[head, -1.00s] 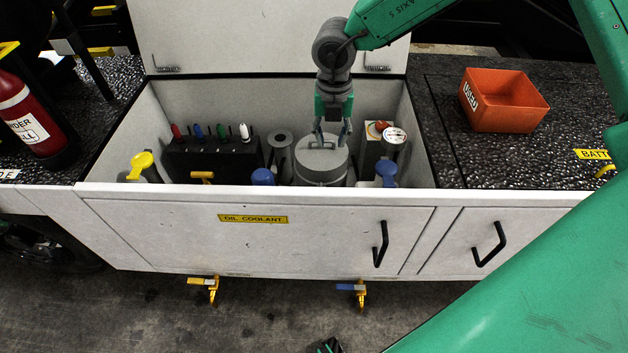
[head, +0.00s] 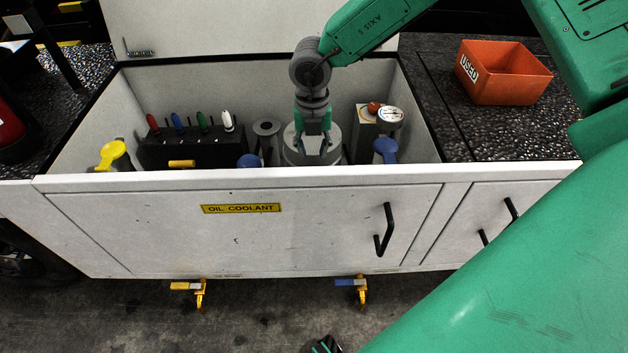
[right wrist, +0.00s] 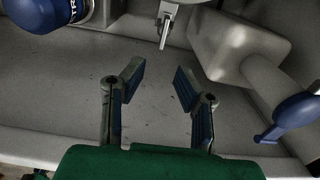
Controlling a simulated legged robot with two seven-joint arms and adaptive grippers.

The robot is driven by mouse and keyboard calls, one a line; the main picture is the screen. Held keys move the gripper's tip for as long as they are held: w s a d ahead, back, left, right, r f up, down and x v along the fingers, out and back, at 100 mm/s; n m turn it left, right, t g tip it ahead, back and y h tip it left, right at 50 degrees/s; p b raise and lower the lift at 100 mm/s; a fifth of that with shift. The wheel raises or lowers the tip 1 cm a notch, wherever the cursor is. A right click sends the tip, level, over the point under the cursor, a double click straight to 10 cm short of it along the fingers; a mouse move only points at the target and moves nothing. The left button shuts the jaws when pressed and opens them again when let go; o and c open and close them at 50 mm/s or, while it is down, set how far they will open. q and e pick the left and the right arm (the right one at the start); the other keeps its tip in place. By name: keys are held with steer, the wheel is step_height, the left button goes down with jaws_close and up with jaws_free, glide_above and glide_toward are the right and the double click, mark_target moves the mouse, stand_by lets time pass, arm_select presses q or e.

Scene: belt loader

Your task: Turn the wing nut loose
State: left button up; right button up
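A grey round canister (head: 293,157) stands in the open compartment. My right gripper (head: 314,150) points down over its lid, its two fingers apart. They cover much of the lid, so I cannot make out a wing nut there. In the right wrist view the right gripper (right wrist: 160,88) is open, with only pale surface between its fingers. A small silver lever-like part (right wrist: 166,27) shows above them; I cannot tell if it is the wing nut. My left gripper is not in view.
The compartment also holds a black tool rack (head: 190,151), a yellow-topped container (head: 112,154), a blue cap (head: 248,161) and a blue handle (head: 385,150). The front wall (head: 150,235) stands close. An orange bin (head: 505,80) sits on the right worktop.

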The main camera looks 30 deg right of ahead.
steer(key=f, duration=0.3)
steer(key=f+b, duration=0.1)
steer(key=f, duration=0.3)
steer(key=d+f+b, duration=0.1)
steer(key=f, duration=0.2)
steer(key=shift+f, duration=0.2)
steer(key=shift+a, duration=0.5)
jaws_close()
steer(key=shift+s+d, duration=0.1)
steer(key=shift+d, duration=0.2)
